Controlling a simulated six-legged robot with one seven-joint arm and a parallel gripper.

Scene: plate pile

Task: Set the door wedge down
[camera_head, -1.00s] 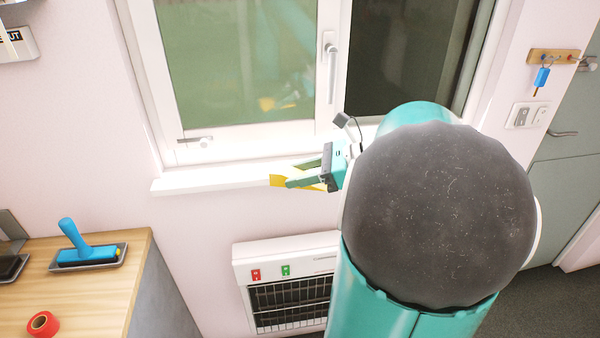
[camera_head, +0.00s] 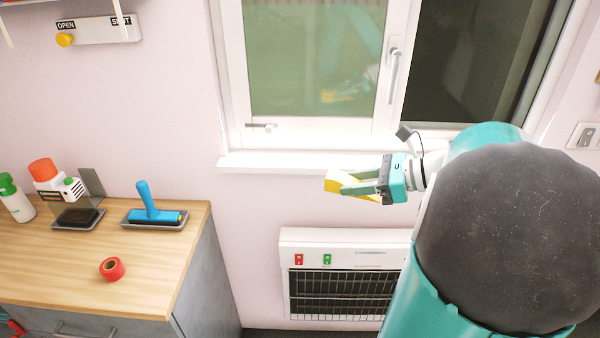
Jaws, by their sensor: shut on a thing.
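A yellow door wedge (camera_head: 334,183) is held in my gripper (camera_head: 360,186), whose green fingers are shut on it. The wedge sticks out to the left past the fingertips and is partly hidden by them. In the picture it shows just below the white window sill (camera_head: 270,163) and above the wall heater. I cannot tell how far it is from the wall.
A wooden worktop (camera_head: 60,270) at left holds a red tape roll (camera_head: 112,269), a blue-handled roller (camera_head: 150,209) in a tray, a dark pad (camera_head: 78,217) and bottles (camera_head: 14,198). The worktop's front right is clear. A wall heater (camera_head: 340,280) stands below the window.

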